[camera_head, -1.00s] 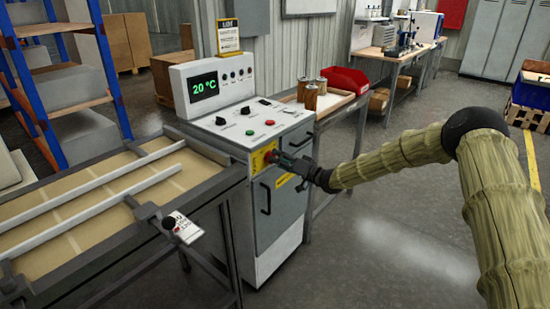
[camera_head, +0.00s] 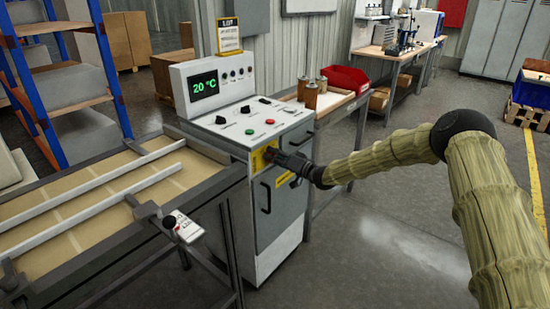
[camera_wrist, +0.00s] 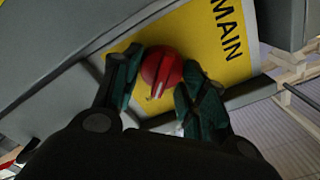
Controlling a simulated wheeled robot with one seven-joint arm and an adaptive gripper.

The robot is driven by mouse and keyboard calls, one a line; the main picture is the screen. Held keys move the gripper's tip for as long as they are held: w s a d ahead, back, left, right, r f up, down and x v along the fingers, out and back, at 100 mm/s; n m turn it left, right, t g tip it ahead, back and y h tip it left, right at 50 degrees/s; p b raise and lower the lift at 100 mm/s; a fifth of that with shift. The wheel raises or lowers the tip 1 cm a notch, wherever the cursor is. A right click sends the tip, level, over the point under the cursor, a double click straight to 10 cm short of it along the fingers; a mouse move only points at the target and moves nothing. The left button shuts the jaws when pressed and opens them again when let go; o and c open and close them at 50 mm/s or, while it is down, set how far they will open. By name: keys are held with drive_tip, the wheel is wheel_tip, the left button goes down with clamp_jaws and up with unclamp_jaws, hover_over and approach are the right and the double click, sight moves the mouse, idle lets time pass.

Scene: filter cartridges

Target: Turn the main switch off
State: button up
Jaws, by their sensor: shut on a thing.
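The main switch (camera_wrist: 160,69) is a round red knob with a raised grip bar, on a yellow plate (camera_wrist: 205,35) marked "MAIN". The plate also shows on the front of the machine cabinet in the head view (camera_head: 258,160). My gripper (camera_wrist: 156,82) has one finger on each side of the red knob and is shut on it. In the head view my gripper (camera_head: 278,157) reaches the plate from the right and hides most of the knob. The knob's bar is tilted a little from upright in the wrist view.
The cabinet's display (camera_head: 204,87) is lit and reads 20 °C. A conveyor frame (camera_head: 110,200) stands to the left, and a side table with cartridges (camera_head: 311,95) and a red bin (camera_head: 346,79) to the right. A door handle (camera_head: 265,197) sits below the switch. The floor at right is open.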

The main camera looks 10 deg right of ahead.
drive_tip(key=shift+f, duration=0.1)
drive_tip(key=n+b, duration=0.2)
drive_tip(key=n, duration=0.1)
drive_tip(key=shift+a+n+b, duration=0.1)
drive_tip(key=shift+n+b, duration=0.2)
drive_tip(key=shift+b, duration=0.05)
drive_tip(key=n+b, duration=0.1)
drive_tip(key=n, duration=0.1)
drive_tip(key=n+b, duration=0.2)
drive_tip(key=n, duration=0.1)
drive_tip(key=shift+s+a, duration=0.1)
drive_tip(key=shift+s, duration=0.1)
drive_tip(key=n+b, duration=0.3)
drive_tip(key=n, duration=0.2)
drive_tip(key=shift+a, duration=0.1)
drive_tip(key=shift+s+n+b, duration=0.15)
drive_tip(key=shift+n+b, duration=1.1)
drive_tip(key=shift+n, duration=0.85)
drive_tip(key=o, duration=1)
drive_tip(key=shift+c, duration=0.2)
